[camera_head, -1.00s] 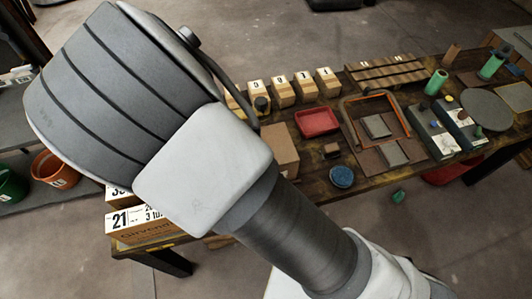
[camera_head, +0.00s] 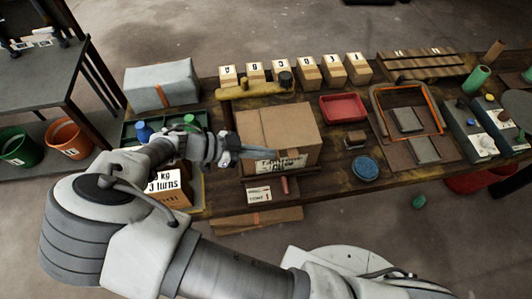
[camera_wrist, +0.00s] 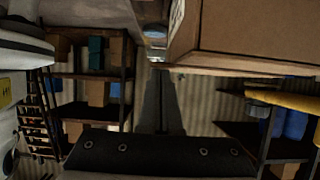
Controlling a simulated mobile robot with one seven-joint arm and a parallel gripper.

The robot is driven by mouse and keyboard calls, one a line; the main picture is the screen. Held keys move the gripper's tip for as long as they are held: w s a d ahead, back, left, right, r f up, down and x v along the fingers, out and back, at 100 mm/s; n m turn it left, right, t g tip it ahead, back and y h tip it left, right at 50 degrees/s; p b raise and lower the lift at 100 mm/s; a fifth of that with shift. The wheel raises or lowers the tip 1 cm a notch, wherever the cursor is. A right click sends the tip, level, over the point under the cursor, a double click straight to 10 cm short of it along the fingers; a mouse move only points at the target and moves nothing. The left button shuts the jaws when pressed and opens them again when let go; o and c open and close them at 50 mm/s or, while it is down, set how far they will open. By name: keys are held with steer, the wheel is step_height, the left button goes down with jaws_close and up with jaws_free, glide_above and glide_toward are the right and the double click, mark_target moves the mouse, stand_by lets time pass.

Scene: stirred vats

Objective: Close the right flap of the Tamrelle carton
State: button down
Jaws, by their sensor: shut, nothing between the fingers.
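The brown carton (camera_head: 280,124) stands on the wooden table, with a printed label low on its near face; my gripper partly covers the print and I cannot read it in full. Its top looks mostly covered by cardboard, and I cannot tell how the right flap lies. My gripper (camera_head: 268,155) is shut and empty, pointing right, in front of the carton's near face; I cannot tell whether it touches. In the wrist view the carton (camera_wrist: 250,38) fills the upper right, beside the dark shut fingers (camera_wrist: 158,98).
A card (camera_head: 258,193) and a small red-handled thing lie in front of the carton. A red tray (camera_head: 343,107) and a blue round dish (camera_head: 365,169) are to its right. Several numbered wooden blocks line the back. A grey box (camera_head: 161,85) stands at the back left.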

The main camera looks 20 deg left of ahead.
steer(key=shift+s+d+f+b, duration=0.1)
steer(key=shift+s+f+b, duration=0.1)
steer(key=shift+f, duration=0.35)
steer(key=shift+s+f+b, duration=0.1)
steer(key=shift+f+b, duration=0.05)
steer(key=shift+f, duration=0.35)
steer(key=shift+w, duration=0.1)
steer(key=shift+d, duration=0.1)
steer(key=shift+w+r+p, duration=0.15)
steer(key=shift+r+p, duration=0.2)
steer(key=shift+r, duration=0.45)
